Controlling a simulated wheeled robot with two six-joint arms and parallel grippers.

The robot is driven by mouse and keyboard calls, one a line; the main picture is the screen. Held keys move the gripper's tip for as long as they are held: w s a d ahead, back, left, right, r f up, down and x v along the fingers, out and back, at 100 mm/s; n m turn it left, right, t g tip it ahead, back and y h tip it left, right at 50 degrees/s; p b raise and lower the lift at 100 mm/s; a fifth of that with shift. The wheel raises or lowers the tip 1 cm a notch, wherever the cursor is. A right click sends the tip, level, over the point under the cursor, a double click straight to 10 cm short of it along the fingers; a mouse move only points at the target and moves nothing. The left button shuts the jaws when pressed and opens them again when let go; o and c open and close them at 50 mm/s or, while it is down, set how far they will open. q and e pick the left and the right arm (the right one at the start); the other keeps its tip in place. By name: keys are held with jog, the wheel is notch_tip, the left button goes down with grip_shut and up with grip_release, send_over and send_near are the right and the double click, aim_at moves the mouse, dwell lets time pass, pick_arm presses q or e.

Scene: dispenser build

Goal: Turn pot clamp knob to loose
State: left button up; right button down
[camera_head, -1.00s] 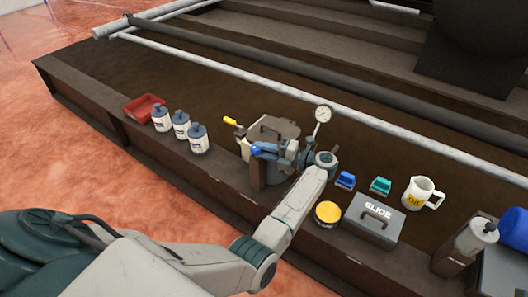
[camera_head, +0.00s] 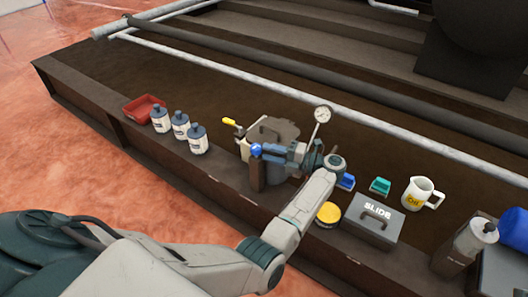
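The pot (camera_head: 279,127) is a grey vessel with a dark handled lid, standing on the brown ledge. A round blue knob (camera_head: 256,150) sits at its front, above a dark brown post. I take this to be the pot clamp knob; its loose or tight setting cannot be read. My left gripper (camera_head: 270,152) comes from the right, with its tips close beside the knob. Whether they touch it, and how far apart they are, is too small to tell. The gripper hides part of the pot's front. My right gripper is not in view.
A gauge (camera_head: 323,114) and a yellow-handled lever (camera_head: 230,121) flank the pot. White bottles (camera_head: 180,126) and a red tray (camera_head: 143,109) stand left. A yellow-topped tin (camera_head: 328,213), SLIDE box (camera_head: 374,218) and oil jug (camera_head: 419,193) stand right. Ledge behind the bottles is clear.

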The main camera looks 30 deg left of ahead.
pick_arm(q)
jog(key=w+d, duration=0.1)
jog(key=d, duration=0.7)
jog(key=shift+w+b, duration=0.2)
jog(key=shift+b, duration=0.1)
